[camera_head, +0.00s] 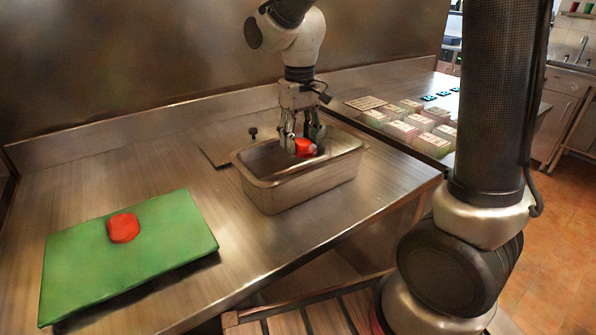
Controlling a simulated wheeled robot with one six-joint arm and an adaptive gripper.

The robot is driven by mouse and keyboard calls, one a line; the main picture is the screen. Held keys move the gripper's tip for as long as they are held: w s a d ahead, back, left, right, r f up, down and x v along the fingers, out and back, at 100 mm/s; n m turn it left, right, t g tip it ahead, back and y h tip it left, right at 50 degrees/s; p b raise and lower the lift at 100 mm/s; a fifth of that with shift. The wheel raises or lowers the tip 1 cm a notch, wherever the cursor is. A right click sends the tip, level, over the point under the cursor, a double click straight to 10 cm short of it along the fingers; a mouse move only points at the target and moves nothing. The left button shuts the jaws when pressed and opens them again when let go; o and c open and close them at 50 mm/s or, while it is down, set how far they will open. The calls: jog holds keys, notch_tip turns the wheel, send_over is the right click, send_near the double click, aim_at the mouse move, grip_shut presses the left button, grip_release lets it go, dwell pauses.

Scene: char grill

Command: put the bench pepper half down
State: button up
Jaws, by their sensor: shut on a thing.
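My gripper (303,148) points down over the metal pan and is shut on a red pepper half (306,147). The held half is at about the height of the pan's rim, and I cannot tell whether it touches anything inside. The metal pan (300,192) is deep and rectangular, and its inside floor is largely hidden. Another red pepper half (123,228) lies on the green cutting board (170,250) at the left. It is well apart from my gripper.
The steel bench (240,250) is clear between board and pan. A flat metal plate (216,149) with a dark knob lies behind the pan. Several pale boxes (403,130) stand at the right, near small dark-blue items (443,94). A wall rises behind the bench.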

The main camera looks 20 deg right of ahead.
aim_at(300, 139)
notch_tip(300, 139, down, 9)
jog(key=shift+r, duration=0.1)
dwell(0.4)
jog(key=o, duration=1)
jog(key=shift+f, duration=0.2)
notch_tip(300, 139, up, 11)
jog(key=shift+r, duration=0.75)
jog(key=s+d+r+m+t, duration=0.1)
jog(key=s+d, duration=0.4)
jog(key=s, duration=0.1)
jog(key=s+d+r+m+t, duration=0.1)
jog(key=s+d+r+t, duration=0.1)
jog(key=s+d, duration=0.4)
jog(key=s+d+r+m+t, duration=0.1)
jog(key=s+d+r, duration=0.1)
jog(key=s+d, duration=0.3)
jog(key=shift+s+d+r+m, duration=0.1)
jog(key=shift+s+d+m, duration=0.1)
jog(key=shift+s, duration=0.5)
jog(key=shift+s+d+m, duration=0.1)
jog(key=shift+s+d, duration=0.05)
jog(key=shift+s, duration=0.55)
